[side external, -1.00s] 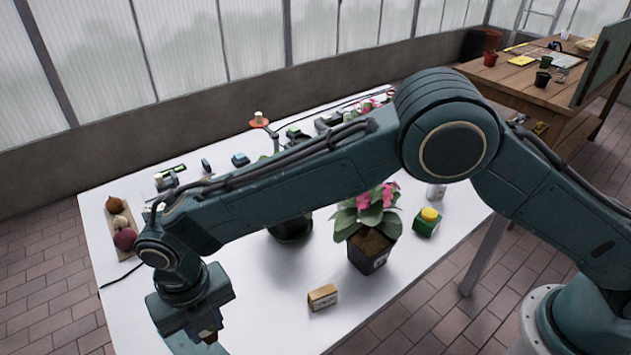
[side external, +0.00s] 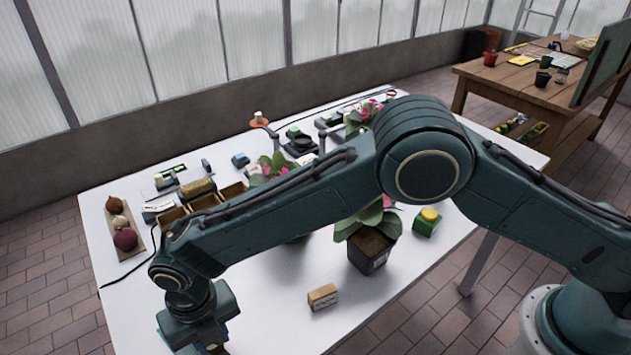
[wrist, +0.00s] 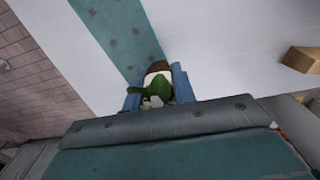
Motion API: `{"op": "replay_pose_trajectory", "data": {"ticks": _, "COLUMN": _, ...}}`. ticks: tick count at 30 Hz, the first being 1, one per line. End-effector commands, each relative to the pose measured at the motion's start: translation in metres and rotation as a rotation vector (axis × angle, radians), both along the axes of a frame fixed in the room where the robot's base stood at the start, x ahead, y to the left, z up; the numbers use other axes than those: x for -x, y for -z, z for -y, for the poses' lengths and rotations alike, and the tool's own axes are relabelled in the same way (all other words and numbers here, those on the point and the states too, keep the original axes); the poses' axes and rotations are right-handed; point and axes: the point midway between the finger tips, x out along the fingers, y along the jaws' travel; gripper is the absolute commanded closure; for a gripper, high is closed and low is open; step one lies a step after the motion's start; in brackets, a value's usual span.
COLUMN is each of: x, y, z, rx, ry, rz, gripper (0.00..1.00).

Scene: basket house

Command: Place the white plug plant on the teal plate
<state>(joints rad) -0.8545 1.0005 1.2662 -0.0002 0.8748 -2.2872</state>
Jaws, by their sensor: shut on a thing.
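The white plug plant (wrist: 158,86) is between the blue fingers of my gripper (wrist: 156,88) in the wrist view, with green leaves, a whitish body and a brown end. My gripper is shut on it. A teal strip with dark dots (wrist: 118,32), which looks like the teal plate, lies on the white table behind the held plant in the wrist view. Whether the plant touches it cannot be told. In the side view my wrist (side external: 198,318) is over the table's front left part. The fingers and the held plant are mostly cut off by the bottom edge there.
A small tan block (side external: 323,297) lies right of my gripper. A pink-flowered pot (side external: 370,247) and a green box with a yellow top (side external: 427,221) stand farther right. A tray of round bulbs (side external: 122,228) is at left. Wooden boxes (side external: 201,197) stand behind my forearm.

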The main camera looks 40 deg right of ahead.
Motion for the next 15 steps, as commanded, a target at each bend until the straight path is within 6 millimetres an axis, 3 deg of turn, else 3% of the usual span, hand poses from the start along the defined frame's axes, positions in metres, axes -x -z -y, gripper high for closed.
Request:
{"op": "replay_pose_trajectory", "data": {"ticks": 1, "x": 0.0, "y": 0.0015, "z": 0.0, "rx": 0.0, "ry": 0.0, "rz": 0.0, "gripper": 0.95}}
{"op": "replay_pose_trajectory", "data": {"ticks": 2, "x": 0.0, "y": 0.0011, "z": 0.0, "rx": 0.0, "ry": 0.0, "rz": 0.0, "gripper": 0.68}}
{"op": "replay_pose_trajectory", "data": {"ticks": 4, "x": 0.0, "y": 0.0009, "z": 0.0, "rx": 0.0, "ry": 0.0, "rz": 0.0, "gripper": 0.54}}
{"op": "replay_pose_trajectory", "data": {"ticks": 15, "x": -0.0001, "y": -0.0006, "z": -0.0001, "rx": 0.0, "ry": 0.0, "rz": 0.0, "gripper": 0.52}}
